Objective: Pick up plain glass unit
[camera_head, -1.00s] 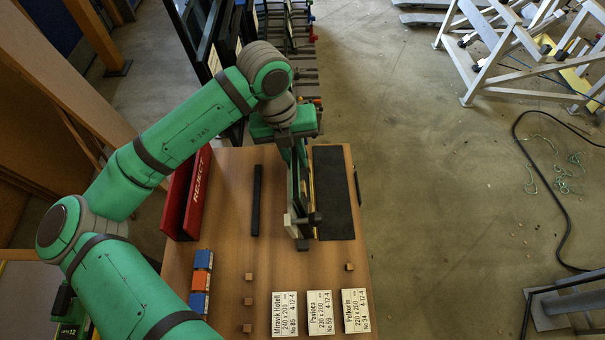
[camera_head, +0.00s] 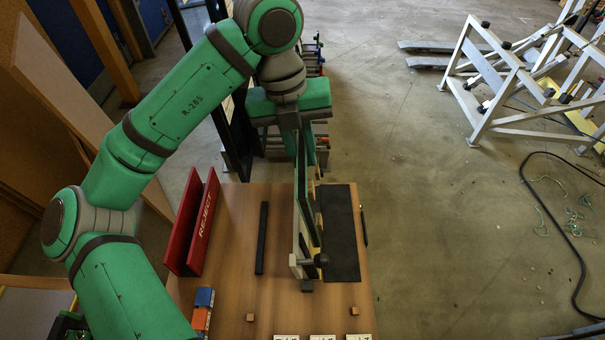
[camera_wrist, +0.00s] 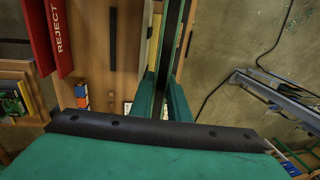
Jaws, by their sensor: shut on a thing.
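My green gripper (camera_head: 306,150) points down over the wooden table and is shut on a glass unit (camera_head: 303,205), a thin upright pane seen edge-on. In the wrist view the pane (camera_wrist: 172,40) runs between my two green fingers (camera_wrist: 163,105). Its face is hardly visible, so I cannot tell plain glass from other kinds. It stands close beside a pale stand with a dark knob (camera_head: 321,260). Whether its lower edge touches the stand is hidden.
A red REJECT rack (camera_head: 192,225) stands left on the table (camera_head: 235,265). A black bar (camera_head: 262,238) and a dark mat (camera_head: 340,232) lie either side of the pane. Blue and orange blocks (camera_head: 203,298) and small wooden cubes (camera_head: 354,311) are near the front.

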